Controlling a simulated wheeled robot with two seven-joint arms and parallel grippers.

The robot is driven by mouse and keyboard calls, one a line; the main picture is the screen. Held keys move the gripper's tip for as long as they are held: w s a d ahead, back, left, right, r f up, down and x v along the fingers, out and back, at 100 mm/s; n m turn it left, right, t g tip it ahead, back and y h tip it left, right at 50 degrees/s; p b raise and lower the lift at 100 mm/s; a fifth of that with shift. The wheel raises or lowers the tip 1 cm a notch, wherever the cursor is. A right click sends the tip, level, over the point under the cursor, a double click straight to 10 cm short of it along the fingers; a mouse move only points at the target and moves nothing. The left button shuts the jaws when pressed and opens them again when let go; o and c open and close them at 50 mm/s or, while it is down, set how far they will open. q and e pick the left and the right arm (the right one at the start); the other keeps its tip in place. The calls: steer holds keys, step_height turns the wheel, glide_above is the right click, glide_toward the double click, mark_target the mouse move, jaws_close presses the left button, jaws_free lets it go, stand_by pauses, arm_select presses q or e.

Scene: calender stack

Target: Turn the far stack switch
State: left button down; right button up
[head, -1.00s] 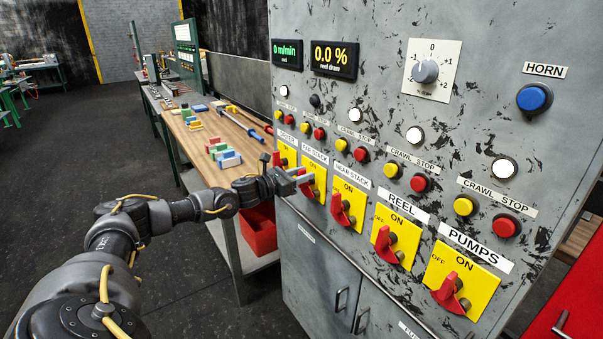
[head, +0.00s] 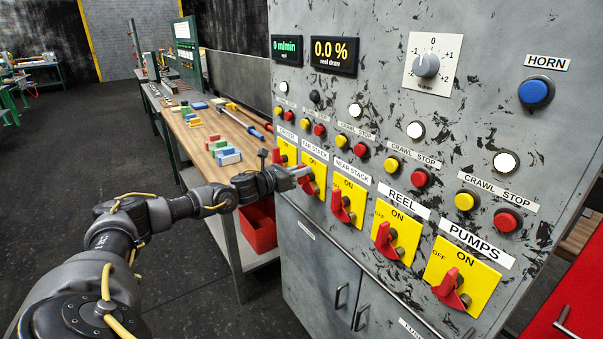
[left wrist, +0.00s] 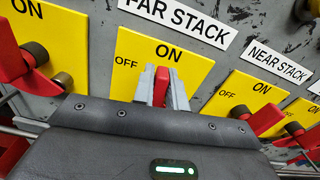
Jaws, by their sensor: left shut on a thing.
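The far stack switch has a yellow plate with OFF and ON marks; it shows in the head view (head: 319,166) and in the left wrist view (left wrist: 128,62). Its red handle (left wrist: 161,86) stands nearly upright in the left wrist view, below the word ON. My left gripper (head: 302,173) reaches in front of this plate. In the left wrist view, the grey fingers of my left gripper (left wrist: 162,92) are closed on both sides of the red handle. The handle's lower part is hidden behind the gripper body. My right gripper is not in view.
The near stack switch (head: 342,203) is just right of the gripper, and another red-handled switch (left wrist: 15,55) is close on its left. The reel switch (head: 388,242) and pumps switch (head: 452,288) are farther right. A workbench (head: 241,150) stands left of the cabinet.

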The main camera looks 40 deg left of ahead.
arm_select(q)
steer(key=shift+w+a+f+n+b, duration=0.15)
steer(key=shift+a+f+n+b, duration=0.45)
steer(key=shift+n, duration=2.15)
steer(key=shift+w+a+f+n+b, duration=0.15)
steer(key=shift+a+f+n+b, duration=0.4)
steer(key=shift+n, duration=2.25)
steer(key=shift+w+a+f+n+b, duration=0.15)
steer(key=shift+a+f+n+b, duration=0.4)
steer(key=shift+n, duration=2.2)
steer(key=shift+d+b, duration=0.25)
steer(key=shift+b, duration=0.05)
steer(key=c, duration=1.4)
jaws_free()
steer(key=shift+c, duration=0.2)
